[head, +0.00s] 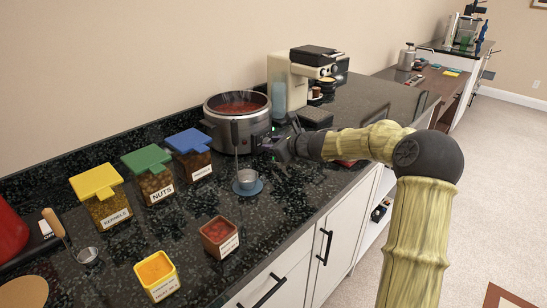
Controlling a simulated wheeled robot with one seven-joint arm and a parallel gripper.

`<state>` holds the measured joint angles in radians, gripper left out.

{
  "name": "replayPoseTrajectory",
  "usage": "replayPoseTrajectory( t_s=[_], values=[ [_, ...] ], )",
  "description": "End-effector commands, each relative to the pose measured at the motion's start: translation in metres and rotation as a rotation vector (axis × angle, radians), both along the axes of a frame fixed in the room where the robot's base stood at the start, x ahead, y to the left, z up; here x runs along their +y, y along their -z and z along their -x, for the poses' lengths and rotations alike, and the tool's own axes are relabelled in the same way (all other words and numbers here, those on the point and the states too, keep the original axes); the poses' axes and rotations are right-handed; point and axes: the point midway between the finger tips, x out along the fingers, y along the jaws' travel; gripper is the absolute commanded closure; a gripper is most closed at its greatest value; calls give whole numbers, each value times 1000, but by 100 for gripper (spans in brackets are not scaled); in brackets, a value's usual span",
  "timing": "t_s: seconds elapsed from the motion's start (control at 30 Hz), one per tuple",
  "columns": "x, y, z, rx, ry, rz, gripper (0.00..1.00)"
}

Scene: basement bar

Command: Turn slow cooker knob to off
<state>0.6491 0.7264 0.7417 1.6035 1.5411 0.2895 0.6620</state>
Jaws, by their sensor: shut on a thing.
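The slow cooker (222,132) is a round steel pot with no lid, standing on the dark counter against the wall. It is full of red food and steam rises from it. My gripper (271,143) is at the right front of the cooker, shut on its knob. The knob itself is hidden by the gripper, so its setting cannot be seen. A small green light shows near the gripper. My arm reaches in from the right.
A coffee machine (290,82) stands behind the cooker to the right. Lidded jars of nuts (152,185) and kernels (103,205) stand to the left. Two small open containers, one red (219,240), are near the front edge.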

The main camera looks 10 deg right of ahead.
Motion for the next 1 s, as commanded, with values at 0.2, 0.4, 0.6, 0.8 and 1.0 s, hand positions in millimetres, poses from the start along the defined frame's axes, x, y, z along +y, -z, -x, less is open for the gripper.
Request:
replayPoseTrajectory(
  t_s=[0.2, 0.4, 0.6, 0.8, 1.0],
  values=[
    [0, 10, 1, -66, 1, 94, 92],
    [1, 10, 1, -129, 2, 180, 92],
    [2, 11, 2, -192, 0, 268, 92],
    [2, 11, 2, -258, 1, 359, 92],
    [4, 11, 3, -323, -1, 447, 92]
  ],
)
